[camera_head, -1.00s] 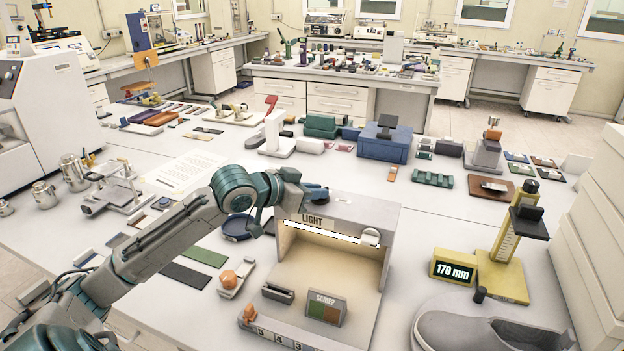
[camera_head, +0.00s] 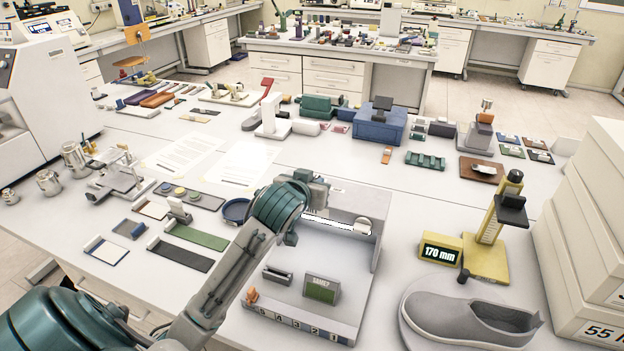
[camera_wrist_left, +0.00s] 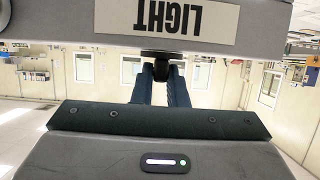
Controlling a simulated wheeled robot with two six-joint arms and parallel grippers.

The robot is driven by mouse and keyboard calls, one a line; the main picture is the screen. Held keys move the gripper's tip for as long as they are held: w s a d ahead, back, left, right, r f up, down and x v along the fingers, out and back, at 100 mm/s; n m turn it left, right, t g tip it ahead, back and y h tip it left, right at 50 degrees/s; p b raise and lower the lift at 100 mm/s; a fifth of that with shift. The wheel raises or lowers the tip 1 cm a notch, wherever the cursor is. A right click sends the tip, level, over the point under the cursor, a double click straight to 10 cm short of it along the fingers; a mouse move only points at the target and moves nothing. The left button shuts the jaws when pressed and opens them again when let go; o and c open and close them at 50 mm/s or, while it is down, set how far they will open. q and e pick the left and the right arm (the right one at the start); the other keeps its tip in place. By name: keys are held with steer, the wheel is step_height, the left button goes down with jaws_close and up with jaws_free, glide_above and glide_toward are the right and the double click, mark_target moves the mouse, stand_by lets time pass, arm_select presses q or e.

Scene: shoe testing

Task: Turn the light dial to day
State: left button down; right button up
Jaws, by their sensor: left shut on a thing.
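The light box (camera_head: 361,290) stands on the table in front of me, its inside lit a neutral grey-white. In the left wrist view its LIGHT label (camera_wrist_left: 180,17) appears upside down. A small dark dial (camera_wrist_left: 162,56) sticks out beside the label, between my left fingertips. My left gripper (camera_wrist_left: 162,70) is shut on it; the head view shows this gripper (camera_head: 318,192) at the top of the box, where it hides the label and the dial. The dial's setting cannot be read. My right gripper is not in view.
A grey shoe (camera_head: 470,318) and a yellow gauge (camera_head: 487,250) are at right. Colour strips (camera_head: 200,236) lie at left.

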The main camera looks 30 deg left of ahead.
arm_select(q)
steer(key=shift+r, duration=0.15)
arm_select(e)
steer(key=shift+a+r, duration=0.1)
arm_select(q)
steer(key=c, duration=1.4)
jaws_free()
steer(key=shift+w, duration=0.15)
steer(key=shift+c, duration=0.2)
steer(key=shift+w+f, duration=0.1)
steer(key=shift+f, duration=0.1)
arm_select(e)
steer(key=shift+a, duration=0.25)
